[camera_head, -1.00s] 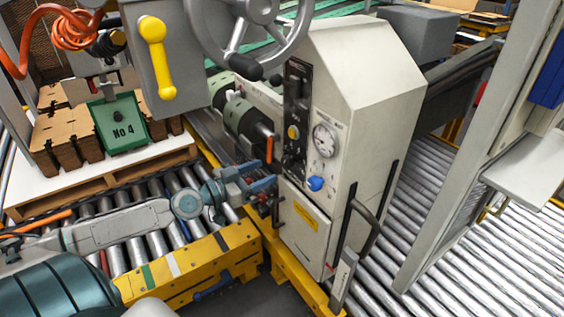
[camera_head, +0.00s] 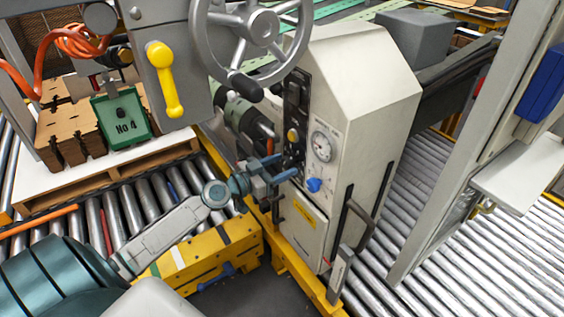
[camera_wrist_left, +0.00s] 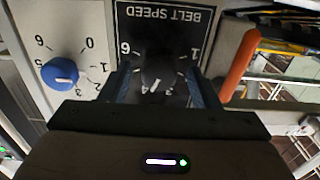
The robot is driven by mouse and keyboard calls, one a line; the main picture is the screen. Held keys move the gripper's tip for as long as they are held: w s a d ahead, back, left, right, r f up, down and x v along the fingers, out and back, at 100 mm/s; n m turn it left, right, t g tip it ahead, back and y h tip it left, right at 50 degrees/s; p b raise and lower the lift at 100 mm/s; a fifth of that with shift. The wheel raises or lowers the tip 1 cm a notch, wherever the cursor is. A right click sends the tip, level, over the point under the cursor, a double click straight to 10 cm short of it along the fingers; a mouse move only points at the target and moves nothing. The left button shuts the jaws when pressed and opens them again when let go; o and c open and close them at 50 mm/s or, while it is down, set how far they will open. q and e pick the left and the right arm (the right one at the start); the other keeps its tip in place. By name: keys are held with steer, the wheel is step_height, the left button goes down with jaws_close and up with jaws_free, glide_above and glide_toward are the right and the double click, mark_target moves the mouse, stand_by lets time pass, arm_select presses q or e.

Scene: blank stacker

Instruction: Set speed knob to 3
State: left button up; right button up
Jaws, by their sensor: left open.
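The black speed knob (camera_wrist_left: 158,78) sits on a dark panel lettered BELT SPEED, which appears upside down in the left wrist view. A light pointer mark shows on it, but the number it points at is hard to read. My left gripper (camera_wrist_left: 160,88) is open, with one blue finger on each side of the knob; I cannot tell whether they touch it. In the head view my left gripper (camera_head: 281,166) is at the front of the machine's dark control panel (camera_head: 296,110), and the knob itself is hidden there. My right gripper is not in view.
A blue knob (camera_wrist_left: 60,73) with its own numbered dial is beside the panel, also in the head view (camera_head: 314,185). An orange-red handle (camera_wrist_left: 239,66) is close on the other side. A handwheel (camera_head: 257,27) hangs above. Yellow rail (camera_head: 205,258) runs below my arm.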

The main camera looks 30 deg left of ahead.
arm_select(q)
steer(key=shift+w+d, duration=0.15)
steer(key=shift+w, duration=0.1)
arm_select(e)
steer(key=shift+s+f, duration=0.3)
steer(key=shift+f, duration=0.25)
arm_select(q)
steer(key=c, duration=1)
steer(key=shift+n, duration=0.4)
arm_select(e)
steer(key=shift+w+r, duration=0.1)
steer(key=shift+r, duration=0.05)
arm_select(q)
steer(key=shift+n+b, duration=0.45)
steer(key=shift+n, duration=0.55)
steer(key=n, duration=0.3)
steer(key=shift+n, duration=1.4)
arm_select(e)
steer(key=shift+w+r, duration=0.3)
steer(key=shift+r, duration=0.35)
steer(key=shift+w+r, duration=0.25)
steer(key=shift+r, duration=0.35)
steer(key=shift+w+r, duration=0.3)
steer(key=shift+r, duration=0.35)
